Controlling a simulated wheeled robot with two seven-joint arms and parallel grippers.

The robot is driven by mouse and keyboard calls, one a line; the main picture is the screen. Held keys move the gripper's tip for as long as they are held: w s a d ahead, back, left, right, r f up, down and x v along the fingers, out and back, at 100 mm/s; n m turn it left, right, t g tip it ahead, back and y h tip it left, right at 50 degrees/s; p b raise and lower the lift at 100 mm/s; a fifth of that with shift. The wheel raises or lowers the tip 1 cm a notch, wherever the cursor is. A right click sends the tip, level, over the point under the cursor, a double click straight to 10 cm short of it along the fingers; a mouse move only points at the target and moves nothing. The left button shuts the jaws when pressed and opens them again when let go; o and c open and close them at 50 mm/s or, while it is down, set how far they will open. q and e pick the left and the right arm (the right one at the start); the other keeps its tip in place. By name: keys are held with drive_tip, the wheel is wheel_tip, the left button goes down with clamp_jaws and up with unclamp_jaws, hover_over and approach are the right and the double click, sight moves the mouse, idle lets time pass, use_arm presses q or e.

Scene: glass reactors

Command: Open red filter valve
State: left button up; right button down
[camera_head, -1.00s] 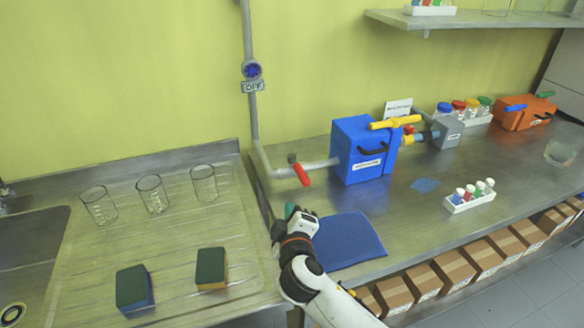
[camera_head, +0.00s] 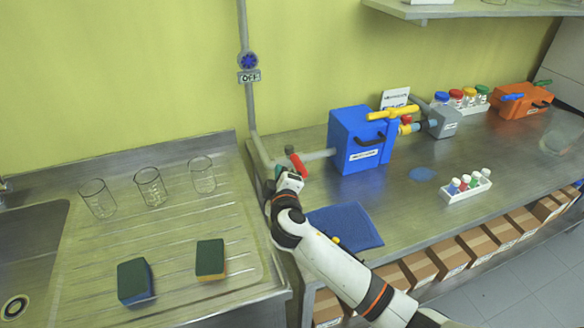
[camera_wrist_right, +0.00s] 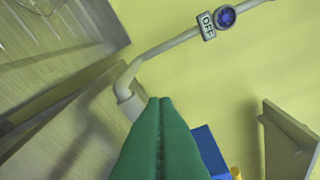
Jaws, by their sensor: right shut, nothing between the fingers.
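The red valve handle (camera_head: 298,163) sits on the grey pipe (camera_head: 318,154) left of the blue filter box (camera_head: 360,141). It slants down to the right. My right gripper (camera_head: 279,171) is shut and empty, just left of the red handle; I cannot tell if they touch. In the right wrist view its green fingers (camera_wrist_right: 161,130) are pressed together, pointing at the wall and pipe bend (camera_wrist_right: 128,82). The red handle does not show in that view. A corner of the blue box (camera_wrist_right: 208,148) shows right of the fingers. My left gripper is out of view.
A blue mat (camera_head: 345,227) lies under my right forearm. Beakers (camera_head: 151,187) and two sponges (camera_head: 210,258) stand on the drainboard to the left. A vial rack (camera_head: 466,189) is on the right. A blue knob with an OFF sign (camera_head: 249,76) is on the wall pipe.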

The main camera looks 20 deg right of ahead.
sight(296, 161)
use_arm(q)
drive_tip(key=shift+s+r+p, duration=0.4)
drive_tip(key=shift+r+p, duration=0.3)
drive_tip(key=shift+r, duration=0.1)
use_arm(e)
drive_tip(key=d, duration=0.1)
drive_tip(key=w+d+f, duration=0.2)
drive_tip(key=d, duration=0.1)
drive_tip(key=shift+w+f, duration=0.1)
drive_tip(key=shift+w, duration=0.05)
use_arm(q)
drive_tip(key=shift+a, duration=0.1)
use_arm(e)
drive_tip(key=shift+a, duration=0.1)
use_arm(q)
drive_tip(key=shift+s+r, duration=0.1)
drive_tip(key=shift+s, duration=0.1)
use_arm(e)
drive_tip(key=shift+d+n+y, duration=0.4)
drive_tip(key=shift+d+y, duration=0.05)
drive_tip(key=shift+y, duration=0.15)
